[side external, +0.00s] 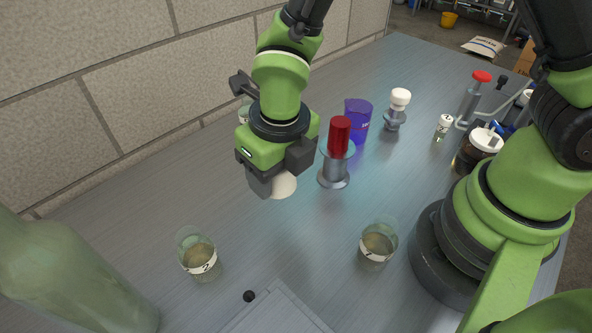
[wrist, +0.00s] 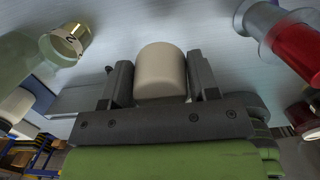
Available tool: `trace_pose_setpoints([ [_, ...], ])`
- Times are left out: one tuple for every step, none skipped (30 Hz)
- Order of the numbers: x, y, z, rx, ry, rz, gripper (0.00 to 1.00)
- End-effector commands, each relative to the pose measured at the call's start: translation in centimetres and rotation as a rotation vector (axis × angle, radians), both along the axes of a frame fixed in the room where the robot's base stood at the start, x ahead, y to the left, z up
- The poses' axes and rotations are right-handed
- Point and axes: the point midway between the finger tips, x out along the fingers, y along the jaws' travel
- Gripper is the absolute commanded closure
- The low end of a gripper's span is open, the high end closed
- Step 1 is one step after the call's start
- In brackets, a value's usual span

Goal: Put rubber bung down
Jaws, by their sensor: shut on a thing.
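The rubber bung (side external: 283,186) is a pale beige, rounded plug. It also shows in the wrist view (wrist: 160,72), standing between the two dark fingers. My gripper (side external: 268,184) is shut on it, and the fingers press its two sides. The bung is low over the grey bench, left of the metal stand with the red piece. In the side view the gripper hides part of it, and I cannot tell whether its underside touches the bench.
A metal stand (side external: 334,176) bears a red cylinder (side external: 340,138). Behind are a blue beaker (side external: 359,108) and a white-topped fitting (side external: 400,97). Labelled glasses (side external: 199,257) (side external: 376,244) and a green bottle (side external: 65,275) stand nearer. A small black piece (side external: 248,296) lies in front. The middle bench is clear.

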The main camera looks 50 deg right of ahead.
Motion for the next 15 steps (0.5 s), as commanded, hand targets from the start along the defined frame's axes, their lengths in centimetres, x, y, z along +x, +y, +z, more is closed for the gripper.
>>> trace_pose_setpoints([
  [0.0,0.0,0.4,0.001,-0.002,0.0,0.7],
  [0.0,0.0,0.5,0.001,-0.001,0.0,0.7],
  [0.0,0.0,0.6,0.001,0.0,0.0,0.7],
  [0.0,0.0,0.6,0.001,0.0,0.0,0.7],
  [0.1,-0.1,0.7,0.0,0.0,-0.002,0.7],
  [0.3,-0.2,0.7,0.0,0.0,-0.008,0.7],
  [0.5,-0.4,0.6,-0.001,0.0,-0.016,0.7],
  [0.9,-0.7,0.6,-0.001,0.0,-0.03,0.7],
  [1.7,-1.2,0.6,-0.003,-0.002,-0.054,0.7],
  [2.3,-1.7,0.5,-0.004,-0.004,-0.077,0.7],
  [3.1,-2.4,0.4,-0.007,-0.003,-0.104,0.7],
  [4.3,-3.4,0.4,-0.009,-0.005,-0.144,0.7],
  [5.3,-4.4,0.3,-0.01,-0.006,-0.181,0.7],
  [6.3,-5.6,0.2,-0.013,-0.007,-0.218,0.7],
  [7.6,-7.3,0.1,-0.016,-0.007,-0.273,0.7],
])
